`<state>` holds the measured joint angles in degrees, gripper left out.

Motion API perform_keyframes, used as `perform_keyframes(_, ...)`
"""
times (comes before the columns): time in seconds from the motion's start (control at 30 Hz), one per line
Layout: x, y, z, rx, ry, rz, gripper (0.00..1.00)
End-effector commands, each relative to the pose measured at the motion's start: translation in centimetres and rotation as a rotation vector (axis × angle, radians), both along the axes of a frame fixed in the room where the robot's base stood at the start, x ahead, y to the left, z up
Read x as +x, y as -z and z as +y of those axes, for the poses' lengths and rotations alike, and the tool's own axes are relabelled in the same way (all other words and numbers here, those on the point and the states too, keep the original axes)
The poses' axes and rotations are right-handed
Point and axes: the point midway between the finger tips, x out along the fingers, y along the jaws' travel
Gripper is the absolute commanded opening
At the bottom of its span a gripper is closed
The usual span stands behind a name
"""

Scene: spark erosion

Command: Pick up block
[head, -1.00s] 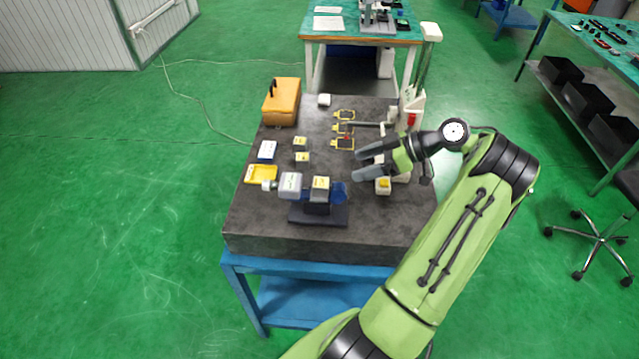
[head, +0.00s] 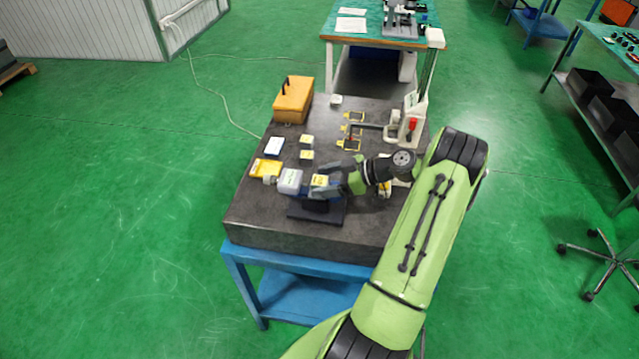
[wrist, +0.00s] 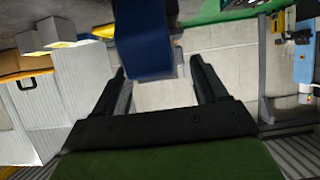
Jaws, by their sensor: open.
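Several small pale blocks with yellow tops are in the head view. Two more blocks (head: 307,141) (head: 307,155) stand on the slab behind. In the wrist view, my open gripper (wrist: 158,78) has a blue part (wrist: 146,45) ahead, between the fingertips.
The dark slab (head: 252,222) rests on a blue table. An orange box (head: 293,100), a white card (head: 275,146) and a yellow tray (head: 265,168) are on its left. A gauge stand (head: 413,115) with a red part stands at the right rear. The slab's front left is clear.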

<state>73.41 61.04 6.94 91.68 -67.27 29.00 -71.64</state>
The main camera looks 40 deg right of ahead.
Motion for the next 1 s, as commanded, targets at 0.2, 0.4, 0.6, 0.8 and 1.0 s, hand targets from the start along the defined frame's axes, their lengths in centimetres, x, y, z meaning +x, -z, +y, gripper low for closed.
perform_keyframes(0.2,1.40,0.69,1.01,-0.001,0.001,-0.001,0.72)
perform_keyframes(0.4,1.36,0.71,0.98,-0.001,0.001,-0.001,0.62)
perform_keyframes(0.6,1.35,0.70,0.97,-0.001,0.000,-0.001,0.31)
perform_keyframes(0.8,1.36,0.66,0.97,0.000,0.000,-0.002,0.05)
perform_keyframes(1.0,1.37,0.11,0.93,-0.002,0.000,-0.003,0.05)
